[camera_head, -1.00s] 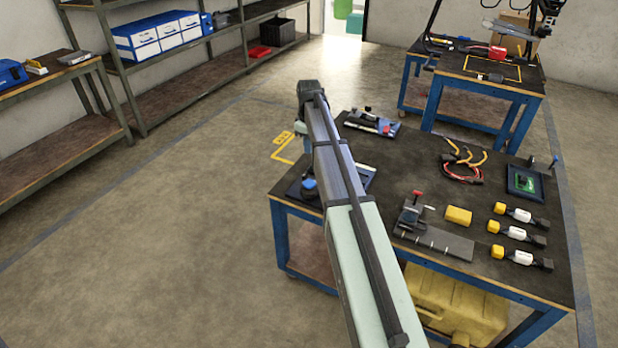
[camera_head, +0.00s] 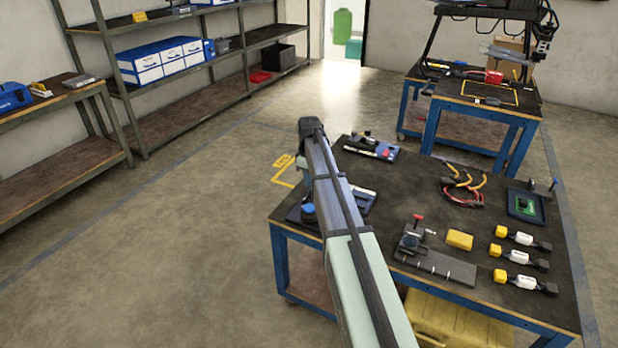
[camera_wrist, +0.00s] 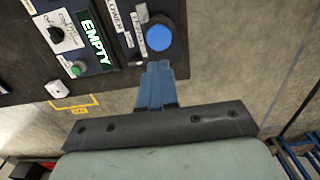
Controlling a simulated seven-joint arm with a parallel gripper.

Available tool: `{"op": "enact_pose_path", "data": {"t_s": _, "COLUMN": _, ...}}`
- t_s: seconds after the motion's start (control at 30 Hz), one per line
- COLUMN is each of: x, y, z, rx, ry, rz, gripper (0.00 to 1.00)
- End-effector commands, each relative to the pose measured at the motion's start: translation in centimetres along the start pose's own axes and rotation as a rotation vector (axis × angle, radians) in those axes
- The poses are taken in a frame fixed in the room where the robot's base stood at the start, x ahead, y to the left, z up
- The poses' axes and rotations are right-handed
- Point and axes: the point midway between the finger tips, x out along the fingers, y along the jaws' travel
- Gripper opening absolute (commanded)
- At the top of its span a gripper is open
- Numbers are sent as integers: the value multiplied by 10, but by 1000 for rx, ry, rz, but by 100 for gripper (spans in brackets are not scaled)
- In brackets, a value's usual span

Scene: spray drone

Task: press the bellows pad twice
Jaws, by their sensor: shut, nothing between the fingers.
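The bellows pad shows as a round blue disc (camera_wrist: 159,38) in the wrist view, beside a small label. In the head view the blue pad (camera_head: 308,209) sits on a dark base near the left corner of the workbench, just left of my arm. My gripper (camera_wrist: 157,68) shows in the wrist view as blue fingers held together, with nothing between them. The fingertips appear just below the disc in the picture. I cannot tell whether they touch it. My arm hides the fingers in the head view.
A panel with a lit EMPTY sign (camera_wrist: 93,40), a black knob (camera_wrist: 57,34) and a green button (camera_wrist: 76,69) lies left of the pad. The workbench (camera_head: 400,195) also holds a yellow block (camera_head: 459,240), wires (camera_head: 463,185) and several connectors. Floor is clear at left.

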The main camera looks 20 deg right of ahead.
Motion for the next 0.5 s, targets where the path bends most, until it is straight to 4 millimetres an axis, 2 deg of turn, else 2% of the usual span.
{"op": "enact_pose_path", "data": {"t_s": 0.2, "x": 40, "y": 0, "z": 0, "rx": 0, "ry": -1, "rz": -1, "gripper": 0}}
{"op": "enact_pose_path", "data": {"t_s": 0.5, "x": 85, "y": 0, "z": 0, "rx": 0, "ry": 0, "rz": 0, "gripper": 0}}
